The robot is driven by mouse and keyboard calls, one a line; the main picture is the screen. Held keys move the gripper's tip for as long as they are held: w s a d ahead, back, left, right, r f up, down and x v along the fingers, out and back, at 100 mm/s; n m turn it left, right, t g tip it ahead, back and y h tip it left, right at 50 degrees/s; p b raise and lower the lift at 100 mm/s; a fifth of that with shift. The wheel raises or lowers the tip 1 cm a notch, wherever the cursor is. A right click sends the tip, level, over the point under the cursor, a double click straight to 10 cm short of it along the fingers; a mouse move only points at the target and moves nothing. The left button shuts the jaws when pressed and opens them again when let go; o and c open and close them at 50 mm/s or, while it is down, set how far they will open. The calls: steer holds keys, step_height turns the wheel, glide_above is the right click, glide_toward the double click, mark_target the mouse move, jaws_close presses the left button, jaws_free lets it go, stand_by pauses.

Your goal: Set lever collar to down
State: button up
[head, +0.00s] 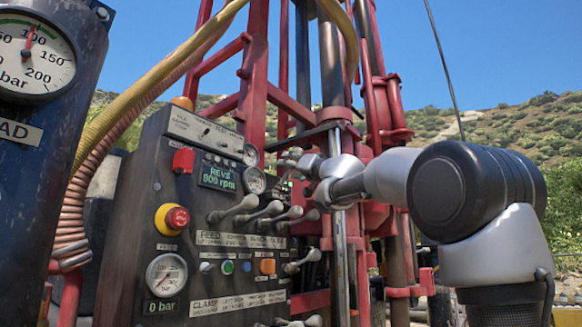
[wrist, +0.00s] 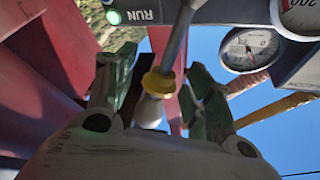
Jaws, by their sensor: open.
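The lever (wrist: 176,40) is a grey rod with a yellow collar (wrist: 158,84) near its pale knob (wrist: 149,112) in the wrist view. My gripper (wrist: 161,68) is open, with one green-grey finger on each side of the rod and collar. A gap shows on both sides, so the fingers look apart from it. In the head view my gripper (head: 299,166) is at the upper right edge of the dark control panel (head: 140,200). I cannot make out the yellow collar there.
Several other grey levers (head: 240,207) stick out of the panel just below and left of my gripper. A red-and-yellow stop button (head: 176,218) and a gauge (head: 166,275) are further left. The red rig frame (head: 255,70) stands close behind.

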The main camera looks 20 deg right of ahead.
steer(key=shift+w+a+r, duration=0.1)
steer(key=shift+w, duration=0.15)
